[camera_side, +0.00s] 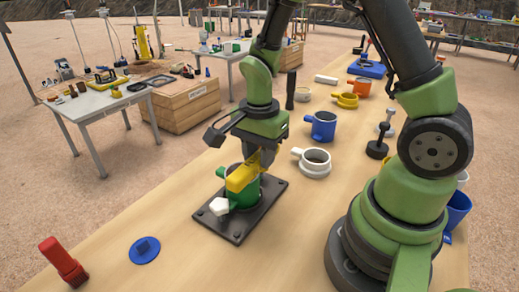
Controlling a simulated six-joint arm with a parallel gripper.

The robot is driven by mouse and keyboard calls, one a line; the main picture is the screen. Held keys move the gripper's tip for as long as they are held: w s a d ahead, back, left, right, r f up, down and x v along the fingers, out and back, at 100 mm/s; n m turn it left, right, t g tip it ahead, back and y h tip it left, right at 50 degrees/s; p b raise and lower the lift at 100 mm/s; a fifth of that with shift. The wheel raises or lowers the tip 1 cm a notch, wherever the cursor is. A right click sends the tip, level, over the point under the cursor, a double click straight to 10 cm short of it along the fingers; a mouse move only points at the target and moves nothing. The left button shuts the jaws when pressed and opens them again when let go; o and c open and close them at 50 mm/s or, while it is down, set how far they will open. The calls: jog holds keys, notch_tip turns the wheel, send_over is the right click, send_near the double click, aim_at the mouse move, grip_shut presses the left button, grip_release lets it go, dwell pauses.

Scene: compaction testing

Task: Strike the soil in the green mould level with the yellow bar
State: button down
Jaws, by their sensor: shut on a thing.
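The green mould (246,195) stands on a dark square base plate (241,228) near the middle of the wooden table. The yellow bar (240,177) lies tilted across the top of the mould in this view. My gripper (258,158) points down over the mould and is shut on the yellow bar. The bar and gripper hide most of the mould's rim, and I cannot see the soil surface inside. I cannot tell whether the bar touches the rim. A white piece (219,206) shows at the mould's front left.
A white mould (313,161) and a blue mould (321,127) stand to the right, with yellow and orange ones behind. A blue disc (144,250) and a red-handled tool (63,262) lie at the front left. The table between is clear.

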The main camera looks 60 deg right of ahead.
jog(key=shift+f, duration=0.85)
jog(key=shift+w, duration=0.1)
jog(key=shift+w+f, duration=0.2)
jog(key=shift+w, duration=1.45)
jog(key=shift+w+f, duration=0.2)
jog(key=shift+w, duration=1.4)
jog(key=shift+r, duration=1.55)
